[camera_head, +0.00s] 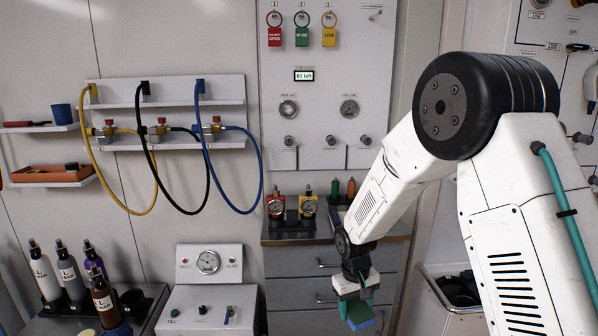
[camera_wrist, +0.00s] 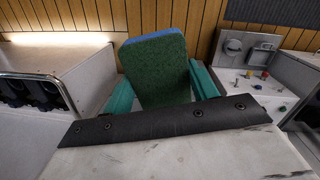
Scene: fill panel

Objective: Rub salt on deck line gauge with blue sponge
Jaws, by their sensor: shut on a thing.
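My gripper (camera_head: 356,296) hangs low in front of the drawer cabinet in the head view. It is shut on the blue sponge (camera_head: 360,317), which has a green face and a blue layer. In the wrist view, the sponge (camera_wrist: 160,72) stands between the two teal fingers of my gripper (camera_wrist: 162,92). Two round gauges, a left one (camera_head: 288,109) and a right one (camera_head: 349,109), sit on the pale fill panel (camera_head: 315,150), above and apart from the sponge. Their labels are too small to read, so I cannot tell which is the deck line gauge. Salt is not discernible.
A drawer cabinet (camera_head: 300,262) carries two small gauges, red (camera_head: 276,207) and yellow (camera_head: 308,206). A console with a dial (camera_head: 208,262) stands left of my gripper. Several bottles (camera_head: 104,300) stand at lower left. Yellow, black and blue hoses (camera_head: 258,170) hang on the wall.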

